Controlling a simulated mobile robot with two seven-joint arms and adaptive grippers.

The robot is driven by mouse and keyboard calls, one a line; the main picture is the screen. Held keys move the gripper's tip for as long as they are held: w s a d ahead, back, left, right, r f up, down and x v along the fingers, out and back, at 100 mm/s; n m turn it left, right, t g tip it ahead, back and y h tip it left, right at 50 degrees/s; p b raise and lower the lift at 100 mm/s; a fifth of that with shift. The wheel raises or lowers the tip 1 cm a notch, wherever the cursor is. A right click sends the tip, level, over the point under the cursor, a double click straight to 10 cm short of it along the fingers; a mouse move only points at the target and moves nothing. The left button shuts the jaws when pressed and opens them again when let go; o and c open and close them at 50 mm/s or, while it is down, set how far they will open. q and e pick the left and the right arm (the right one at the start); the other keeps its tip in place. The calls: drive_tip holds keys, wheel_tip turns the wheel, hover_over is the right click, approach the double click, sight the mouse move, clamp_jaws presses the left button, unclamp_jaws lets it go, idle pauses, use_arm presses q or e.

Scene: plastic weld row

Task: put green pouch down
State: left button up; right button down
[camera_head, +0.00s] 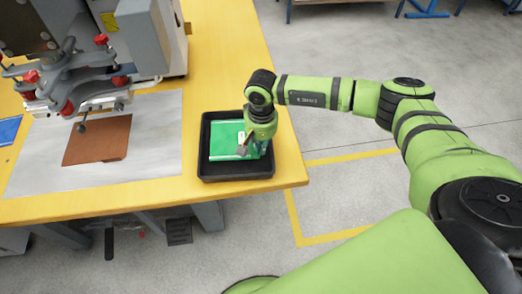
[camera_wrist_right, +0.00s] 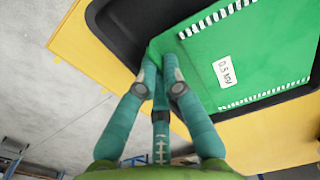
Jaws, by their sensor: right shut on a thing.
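The green pouch (camera_head: 226,139) is flat, with white stitched edges and a small white label. It lies within the outline of a black tray (camera_head: 206,170) at the table's right end. In the right wrist view the pouch (camera_wrist_right: 265,55) fills the upper right, over the black tray (camera_wrist_right: 116,25). My right gripper (camera_head: 243,149) is over the tray, and its fingers (camera_wrist_right: 163,65) are closed on the pouch's near edge. I cannot tell whether the pouch rests fully on the tray floor. My left gripper is not in view.
A grey welding machine (camera_head: 150,40) with red-knobbed clamps stands on the yellow table (camera_head: 225,70). A brown sheet (camera_head: 98,140) lies on a pale plate (camera_head: 155,135) left of the tray. A blue item (camera_head: 9,129) is at the far left. The table edge is right of the tray.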

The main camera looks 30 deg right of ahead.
wheel_tip(320, 180, down, 4)
drive_tip(key=shift+r+p, duration=0.1)
drive_tip(key=shift+p, duration=0.45)
drive_tip(key=shift+f+b, duration=0.25)
drive_tip(key=shift+b, duration=0.05)
drive_tip(key=c, duration=1.4)
unclamp_jaws()
drive_tip(key=shift+r, duration=0.1)
drive_tip(key=shift+r, duration=0.15)
wheel_tip(320, 180, up, 12)
drive_tip(key=shift+d+b, duration=0.1)
drive_tip(key=shift+b, duration=1.1)
